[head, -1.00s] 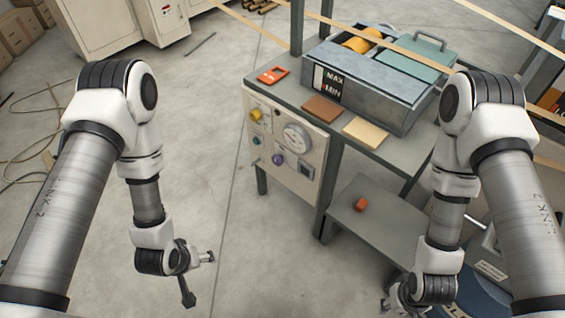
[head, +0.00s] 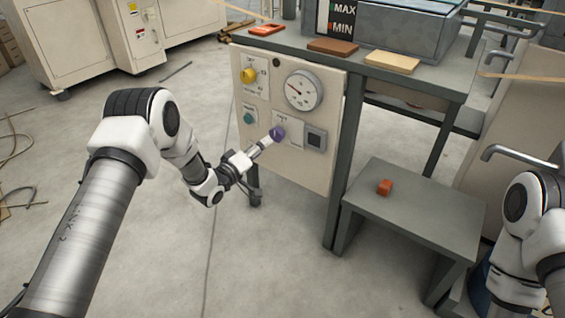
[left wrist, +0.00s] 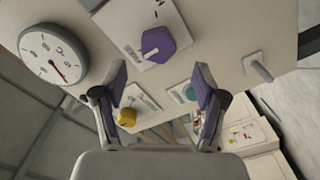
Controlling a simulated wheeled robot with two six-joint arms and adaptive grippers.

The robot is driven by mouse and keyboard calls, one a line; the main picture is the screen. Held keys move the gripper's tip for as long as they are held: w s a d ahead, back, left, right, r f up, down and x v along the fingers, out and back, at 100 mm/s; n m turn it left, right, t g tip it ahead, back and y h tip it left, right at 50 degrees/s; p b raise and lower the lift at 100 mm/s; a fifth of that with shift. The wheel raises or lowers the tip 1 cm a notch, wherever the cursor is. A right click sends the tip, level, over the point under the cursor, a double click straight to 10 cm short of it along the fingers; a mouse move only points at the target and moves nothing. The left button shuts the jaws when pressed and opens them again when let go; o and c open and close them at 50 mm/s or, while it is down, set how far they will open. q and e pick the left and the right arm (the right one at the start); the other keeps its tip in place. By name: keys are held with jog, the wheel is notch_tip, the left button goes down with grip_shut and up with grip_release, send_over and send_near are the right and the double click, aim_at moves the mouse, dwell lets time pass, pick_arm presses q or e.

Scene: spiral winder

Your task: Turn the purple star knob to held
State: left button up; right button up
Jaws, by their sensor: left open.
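The purple star knob (head: 277,132) sits low in the middle of the cream control panel (head: 290,170). In the left wrist view the purple knob (left wrist: 168,44) has a pale pointer bar on its face and a white label plate (left wrist: 134,48) behind it. The label's words are too small to read. My left gripper (head: 264,145) is close in front of the knob. In the left wrist view its two fingers (left wrist: 161,84) are spread apart with nothing between them, and the knob lies beyond the tips. My right gripper is out of view; only its arm shows at the lower right.
The panel also carries a round gauge (head: 302,90), a yellow knob (head: 248,75), a teal button (head: 248,118) and a dark square switch (head: 316,138). A low grey table (head: 420,205) with a red block (head: 384,187) stands right.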

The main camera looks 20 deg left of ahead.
aim_at(275, 136)
pick_arm(q)
jog(key=b+x, duration=0.3)
jog(key=x, duration=0.4)
jog(key=shift+w+f, duration=0.1)
jog(key=shift+w+d, duration=0.1)
jog(key=shift+w, duration=0.1)
jog(key=shift+r, duration=0.2)
jog(key=c, duration=1.1)
